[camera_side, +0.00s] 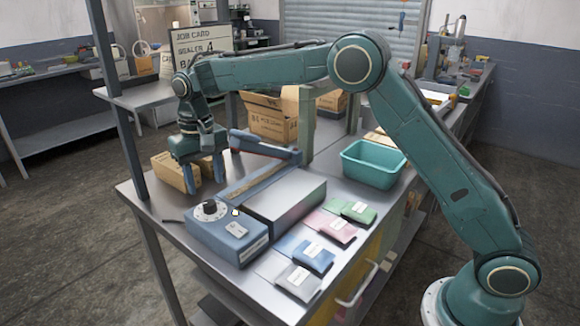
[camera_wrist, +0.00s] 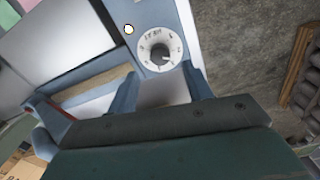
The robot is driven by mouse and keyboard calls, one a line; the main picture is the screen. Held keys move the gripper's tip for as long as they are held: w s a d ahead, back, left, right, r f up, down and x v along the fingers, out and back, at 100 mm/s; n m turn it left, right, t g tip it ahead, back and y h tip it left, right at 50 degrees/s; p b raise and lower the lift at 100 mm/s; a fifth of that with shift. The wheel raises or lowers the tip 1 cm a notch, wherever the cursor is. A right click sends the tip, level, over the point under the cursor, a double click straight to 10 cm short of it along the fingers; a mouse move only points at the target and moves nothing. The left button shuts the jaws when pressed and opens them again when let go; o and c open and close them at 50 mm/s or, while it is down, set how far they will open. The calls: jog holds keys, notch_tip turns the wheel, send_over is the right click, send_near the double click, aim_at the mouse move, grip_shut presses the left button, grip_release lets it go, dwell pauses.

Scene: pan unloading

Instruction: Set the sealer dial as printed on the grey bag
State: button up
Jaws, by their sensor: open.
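The blue sealer (camera_side: 230,236) stands near the table's front left corner. Its dial has a black knob on a white numbered face (camera_side: 209,209); the dial also shows at the top of the wrist view (camera_wrist: 157,51). The dial's numbers are too small to read surely. My gripper (camera_side: 205,172) is open and empty, pointing down behind the dial and apart from it. In the wrist view, the dial lies just beyond and between my two fingers (camera_wrist: 160,78). The grey bag (camera_side: 298,280) lies flat at the table's front edge; its white label is unreadable.
Blue (camera_side: 313,257), pink (camera_side: 336,228) and green (camera_side: 358,212) bags lie in a row behind the grey one. A teal bin (camera_side: 374,164) stands at the back right. Cardboard boxes (camera_side: 175,172) sit near my gripper. A job card (camera_side: 200,50) stands behind.

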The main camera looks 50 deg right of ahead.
aim_at(209, 203)
jog(key=shift+f, duration=3.05)
jog(key=c, duration=1)
